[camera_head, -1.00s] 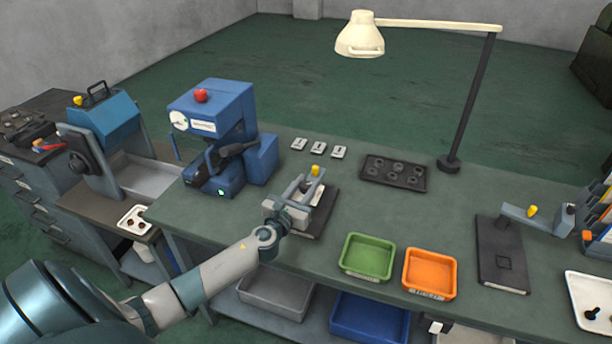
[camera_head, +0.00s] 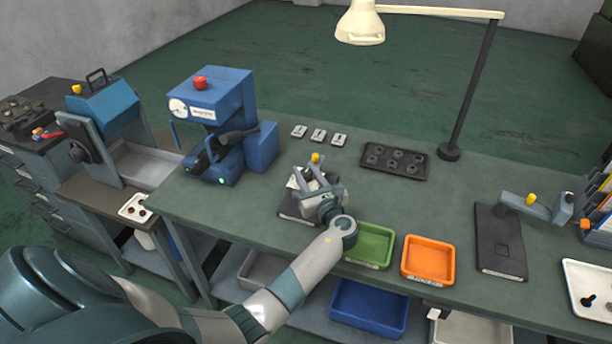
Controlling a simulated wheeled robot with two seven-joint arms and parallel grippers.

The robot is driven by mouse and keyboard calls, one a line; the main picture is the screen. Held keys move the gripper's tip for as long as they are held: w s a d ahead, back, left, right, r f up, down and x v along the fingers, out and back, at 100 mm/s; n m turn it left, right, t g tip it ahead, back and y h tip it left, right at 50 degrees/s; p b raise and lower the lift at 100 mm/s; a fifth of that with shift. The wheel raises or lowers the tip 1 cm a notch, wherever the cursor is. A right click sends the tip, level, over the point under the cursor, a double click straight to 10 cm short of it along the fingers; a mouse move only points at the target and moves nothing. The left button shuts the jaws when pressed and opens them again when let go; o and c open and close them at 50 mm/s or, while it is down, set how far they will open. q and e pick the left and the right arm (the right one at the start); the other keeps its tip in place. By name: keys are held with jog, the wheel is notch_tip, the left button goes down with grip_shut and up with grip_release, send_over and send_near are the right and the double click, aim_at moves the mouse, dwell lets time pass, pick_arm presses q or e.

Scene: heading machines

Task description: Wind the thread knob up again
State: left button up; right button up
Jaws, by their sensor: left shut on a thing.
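A small gauge fixture with a dark base (camera_head: 291,212) stands on the bench, with a yellow cap (camera_head: 315,158) on top. My left gripper (camera_head: 316,186) is at this fixture, reaching in from its front right. It is shut on a part there, which I take to be the thread knob. My wrist and fingers hide the knob and most of the fixture's front, so its turn and height cannot be seen. My right gripper is not in view.
A green bin (camera_head: 369,246) stands close to my left wrist, with an orange bin (camera_head: 429,259) beside it. A blue press (camera_head: 213,115) is to the left. A lamp (camera_head: 361,24) and a dark tray (camera_head: 394,162) are behind. Another fixture (camera_head: 500,240) stands to the right.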

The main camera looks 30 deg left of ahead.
pick_arm(q)
jog(key=shift+n+g, duration=0.4)
jog(key=o, duration=1.1)
jog(key=shift+a, duration=0.1)
jog(key=shift+c, duration=0.2)
jog(key=shift+s+d+f+b, duration=0.15)
jog(key=shift+s+d+b, duration=0.2)
jog(key=shift+d, duration=0.25)
jog(key=b+v, duration=0.5)
jog(key=v, duration=1.1)
jog(key=shift+w+d+f, duration=0.1)
jog(key=shift+d+f, duration=0.1)
